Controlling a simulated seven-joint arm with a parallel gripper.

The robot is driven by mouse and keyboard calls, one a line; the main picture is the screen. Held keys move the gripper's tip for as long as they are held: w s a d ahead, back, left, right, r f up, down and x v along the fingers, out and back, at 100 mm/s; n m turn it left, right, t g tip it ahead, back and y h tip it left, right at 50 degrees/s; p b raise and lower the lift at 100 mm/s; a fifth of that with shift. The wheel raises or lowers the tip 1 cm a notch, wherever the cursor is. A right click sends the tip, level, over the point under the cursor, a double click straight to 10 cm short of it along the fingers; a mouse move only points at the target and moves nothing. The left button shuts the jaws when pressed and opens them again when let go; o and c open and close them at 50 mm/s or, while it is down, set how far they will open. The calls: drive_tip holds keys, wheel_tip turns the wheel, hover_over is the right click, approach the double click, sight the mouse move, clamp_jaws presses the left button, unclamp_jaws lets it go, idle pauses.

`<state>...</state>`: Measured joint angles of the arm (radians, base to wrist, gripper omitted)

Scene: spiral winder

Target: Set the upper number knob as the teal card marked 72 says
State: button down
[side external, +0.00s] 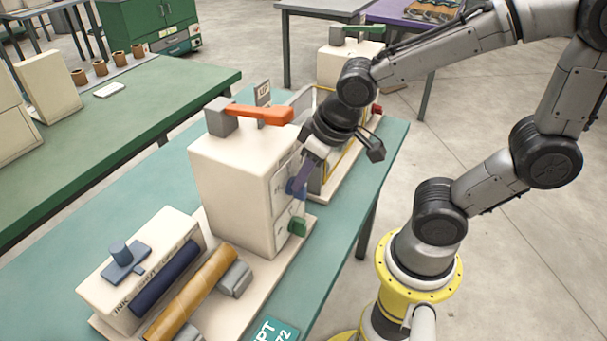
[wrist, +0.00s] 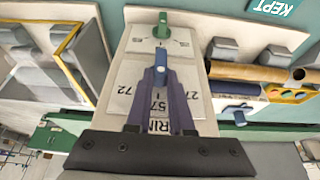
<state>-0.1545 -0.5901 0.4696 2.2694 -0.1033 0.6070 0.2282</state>
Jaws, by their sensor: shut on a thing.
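The cream winder box (side external: 232,190) stands on the teal table. Its front carries a blue upper knob (side external: 292,187) and a green lower knob (side external: 298,226). My gripper (side external: 299,182) is at the blue knob, its purple fingers shut on it. The wrist view is upside down to the box: the blue knob (wrist: 160,60) sits between the fingertips (wrist: 161,72), the green knob (wrist: 161,28) beyond. A number plate (wrist: 130,72) shows 72 at picture left, 27 at right, 57 partly behind the fingers. The knob's pointer direction is unclear.
An orange lever (side external: 258,113) tops the box. A roller unit with dark and tan rolls (side external: 192,292) stands at front left. A second machine with a yellow frame (side external: 345,160) stands close behind my gripper. Open floor lies right of the table.

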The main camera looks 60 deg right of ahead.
drive_tip(key=shift+d+y, duration=0.2)
drive_tip(key=shift+y, duration=0.2)
drive_tip(key=shift+d+f+m+t+y, duration=0.15)
drive_tip(key=shift+d+f+m+y, duration=0.25)
drive_tip(key=shift+y, duration=1.3)
drive_tip(key=shift+d+f+m+t+y, duration=0.2)
drive_tip(key=shift+d+m+y, duration=0.3)
drive_tip(key=shift+y, duration=1.2)
drive_tip(key=shift+d+f+m+t+y, duration=0.2)
drive_tip(key=shift+d+m+y, duration=0.25)
drive_tip(key=shift+y, duration=1.25)
drive_tip(key=shift+f, duration=0.15)
drive_tip(key=c, duration=0.8)
unclamp_jaws()
drive_tip(key=shift+d, duration=0.1)
